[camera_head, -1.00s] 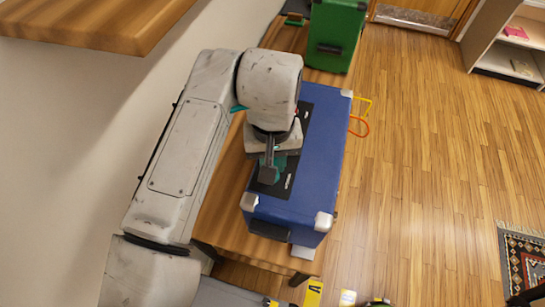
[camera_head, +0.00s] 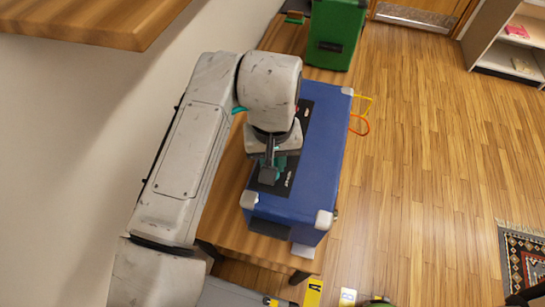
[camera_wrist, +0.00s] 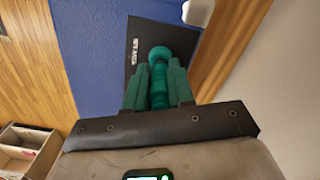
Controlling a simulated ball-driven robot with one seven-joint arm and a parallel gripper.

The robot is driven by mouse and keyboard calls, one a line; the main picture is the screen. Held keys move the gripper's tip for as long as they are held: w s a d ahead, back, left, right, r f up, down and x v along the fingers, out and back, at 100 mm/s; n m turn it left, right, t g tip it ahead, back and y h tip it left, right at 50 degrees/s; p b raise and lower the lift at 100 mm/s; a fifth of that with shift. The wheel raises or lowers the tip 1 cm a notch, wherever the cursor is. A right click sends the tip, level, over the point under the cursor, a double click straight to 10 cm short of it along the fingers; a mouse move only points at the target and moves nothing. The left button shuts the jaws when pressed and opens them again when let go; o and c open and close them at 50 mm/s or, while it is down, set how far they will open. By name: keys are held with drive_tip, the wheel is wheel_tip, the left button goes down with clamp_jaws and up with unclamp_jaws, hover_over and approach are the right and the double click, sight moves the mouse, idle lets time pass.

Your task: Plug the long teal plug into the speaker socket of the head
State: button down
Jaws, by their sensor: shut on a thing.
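The head, a blue box with pale metal corners (camera_head: 318,170), sits on the wooden bench with a black panel on its top left. The panel also shows in the wrist view (camera_wrist: 133,42) with white lettering. My gripper (camera_head: 275,172) is over that panel. In the wrist view its two green fingers (camera_wrist: 158,88) are shut on the long teal plug (camera_wrist: 160,54), whose rounded end points at the panel. I cannot tell whether the plug touches the panel. The speaker socket is not identifiable; the plug and gripper cover part of the panel.
A green box (camera_head: 335,35) stands farther back on the bench (camera_head: 225,212). Yellow and orange loops (camera_head: 361,122) stick out from the blue box's right side. A wooden shelf (camera_head: 95,22) is at top left, the wall at left.

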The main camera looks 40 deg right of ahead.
drive_tip(key=shift+f, duration=0.55)
idle(1.0)
drive_tip(key=c, duration=0.9)
unclamp_jaws()
wheel_tip(320, 180, up, 8)
drive_tip(key=shift+f+b, duration=0.2)
drive_tip(key=shift+b, duration=0.4)
drive_tip(key=shift+s, duration=0.1)
